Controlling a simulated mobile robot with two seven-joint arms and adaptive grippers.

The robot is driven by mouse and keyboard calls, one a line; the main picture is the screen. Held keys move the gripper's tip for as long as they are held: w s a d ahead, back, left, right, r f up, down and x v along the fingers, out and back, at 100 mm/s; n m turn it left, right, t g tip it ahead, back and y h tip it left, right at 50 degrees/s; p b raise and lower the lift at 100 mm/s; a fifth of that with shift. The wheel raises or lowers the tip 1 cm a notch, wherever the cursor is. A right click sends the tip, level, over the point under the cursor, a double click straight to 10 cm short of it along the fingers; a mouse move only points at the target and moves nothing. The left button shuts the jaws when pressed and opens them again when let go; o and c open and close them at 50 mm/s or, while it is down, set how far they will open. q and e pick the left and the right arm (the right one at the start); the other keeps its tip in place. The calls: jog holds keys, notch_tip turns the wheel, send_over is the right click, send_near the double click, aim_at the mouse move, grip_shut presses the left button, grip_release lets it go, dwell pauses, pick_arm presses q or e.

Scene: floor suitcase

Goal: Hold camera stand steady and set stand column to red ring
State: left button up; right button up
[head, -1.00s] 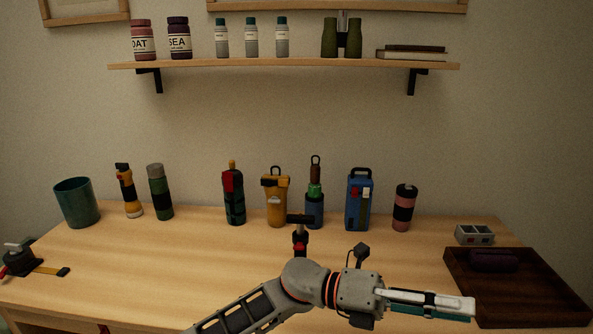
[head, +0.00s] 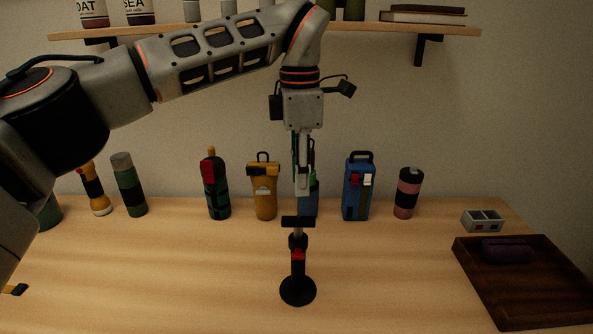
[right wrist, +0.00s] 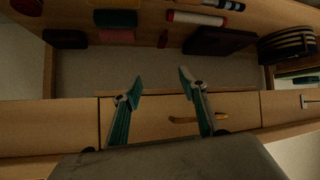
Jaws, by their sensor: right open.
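The camera stand (head: 298,264) stands upright near the middle of the table, with a round black base, a red ring (head: 298,255) around its column and a dark crosspiece on top. The grey column shows between the crosspiece and the black collar. My left gripper (head: 303,192) points straight down just above the crosspiece, apart from it in the picture. Its fingers are seen edge-on, so their opening is not clear. My right gripper (right wrist: 159,80) shows only in the right wrist view. Its two teal-tipped fingers are spread with nothing between them.
Behind the stand is a row with a dark green bottle (head: 217,188), a yellow flask (head: 263,192), a blue case (head: 357,190) and a pink-black tumbler (head: 408,193). A dark wooden tray (head: 520,290) is at right. Table around the stand is clear.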

aim_at(303, 266)
jog(key=w+a+r+n+t+y, duration=0.1)
jog(key=a+r+n+t+y, duration=0.15)
jog(key=a+r+y, duration=0.9)
jog(key=w+r+n+h, duration=0.1)
jog(key=w+r+n, duration=0.1)
jog(key=w+r, duration=1.25)
jog(key=x, duration=0.8)
jog(key=f+x, duration=0.1)
jog(key=x, duration=0.3)
jog(key=shift+w+a, duration=0.25)
jog(key=shift+a, duration=0.1)
